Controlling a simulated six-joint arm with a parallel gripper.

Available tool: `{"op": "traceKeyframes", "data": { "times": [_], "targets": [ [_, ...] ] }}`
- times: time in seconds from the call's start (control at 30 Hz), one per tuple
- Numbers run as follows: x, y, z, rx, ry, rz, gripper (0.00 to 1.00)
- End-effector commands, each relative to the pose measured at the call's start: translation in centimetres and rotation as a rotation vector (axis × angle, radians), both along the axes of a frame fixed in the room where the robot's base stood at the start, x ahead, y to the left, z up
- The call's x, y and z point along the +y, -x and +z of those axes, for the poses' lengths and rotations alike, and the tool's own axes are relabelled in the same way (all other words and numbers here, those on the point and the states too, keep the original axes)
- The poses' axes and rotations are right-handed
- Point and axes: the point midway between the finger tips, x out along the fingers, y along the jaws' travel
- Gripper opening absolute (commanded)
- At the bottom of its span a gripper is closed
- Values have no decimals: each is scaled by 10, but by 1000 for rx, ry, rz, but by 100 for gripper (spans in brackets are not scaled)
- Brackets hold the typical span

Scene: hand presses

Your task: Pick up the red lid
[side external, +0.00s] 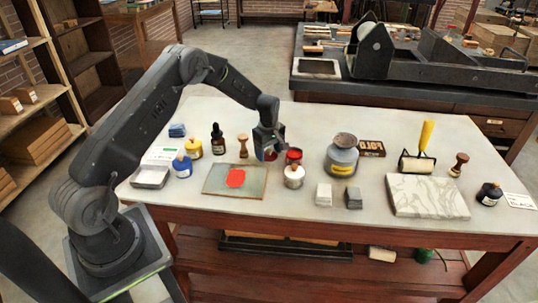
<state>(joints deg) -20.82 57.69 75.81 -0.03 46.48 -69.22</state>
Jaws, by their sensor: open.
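My gripper (268,148) points down over the middle-left of the white table, with its jaws open. A small jar (267,155) with red on it shows just under and behind the jaws, mostly hidden by them. Just right of the jaws is a red round top (293,154), which looks like the red lid; I cannot tell whether it sits on a jar. My gripper appears apart from the red top.
A glass plate (215,183) with a red ink patch lies in front left. A dark bottle (218,139), a wooden stamp (243,146) and yellow and blue jars are left. A marble slab (427,197) lies far right.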

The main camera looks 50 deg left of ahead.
Motion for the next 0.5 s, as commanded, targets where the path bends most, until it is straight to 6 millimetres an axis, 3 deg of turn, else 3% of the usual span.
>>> {"op": "traceKeyframes", "data": {
  "times": [0.17,0.5],
  "targets": [
    [0,0,0,-1,0,0,71],
    [0,0,1,0,0,0,38]
  ]
}}
